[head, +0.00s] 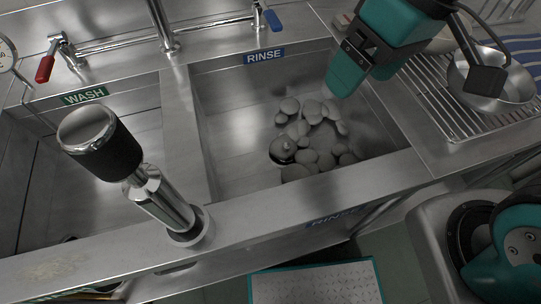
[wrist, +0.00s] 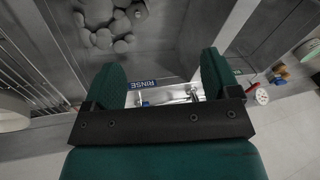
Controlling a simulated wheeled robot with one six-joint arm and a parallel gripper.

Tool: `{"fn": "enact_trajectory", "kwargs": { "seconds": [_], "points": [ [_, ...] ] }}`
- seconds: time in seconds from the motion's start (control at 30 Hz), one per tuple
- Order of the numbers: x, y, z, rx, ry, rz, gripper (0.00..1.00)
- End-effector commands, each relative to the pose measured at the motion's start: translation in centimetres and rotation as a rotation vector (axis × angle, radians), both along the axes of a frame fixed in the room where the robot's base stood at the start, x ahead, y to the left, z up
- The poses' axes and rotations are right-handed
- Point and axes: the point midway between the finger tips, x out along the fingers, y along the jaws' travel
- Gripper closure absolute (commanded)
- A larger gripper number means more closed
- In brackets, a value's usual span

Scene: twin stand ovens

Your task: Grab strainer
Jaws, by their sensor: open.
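No thing in view is plainly a strainer. A shiny metal bowl (head: 520,88) sits on a wire rack at the right in the head view; I cannot tell whether it has holes. A round piece with a small knob (head: 283,149) lies among grey lumps in the rinse sink, and I cannot tell what it is. My gripper (head: 366,84) is above the right part of the rinse sink, left of the bowl. In the wrist view my gripper (wrist: 162,66) has its two teal fingers wide apart with nothing between them.
The rinse sink (head: 235,120) holds several grey rounded lumps (head: 312,110). The wash sink (head: 130,130) is left of a steel divider. A chrome post with a black knob (head: 100,145) rises from the front rim. The wire rack (head: 440,100) covers the right counter. Taps line the back.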

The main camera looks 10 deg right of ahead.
Motion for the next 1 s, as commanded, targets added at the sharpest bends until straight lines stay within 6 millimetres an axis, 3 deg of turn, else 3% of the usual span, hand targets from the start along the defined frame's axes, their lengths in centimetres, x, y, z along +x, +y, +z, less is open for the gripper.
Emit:
{"fn": "enact_trajectory", "kwargs": {
  "seconds": [0.03,0.2,0.3,0.63,1.0],
  "points": [
    [1.5,0.9,-4.5,-0.030,0.006,-0.010,0.18],
    [6.3,3.8,-12.5,-0.137,-0.018,-0.075,0.18],
    [8.2,5.2,-15.9,-0.185,-0.039,-0.106,0.18],
    [10.2,6.4,-21.0,-0.234,-0.063,-0.144,0.18],
    [11.1,6.6,-28.9,-0.232,-0.062,-0.146,0.18]
  ]
}}
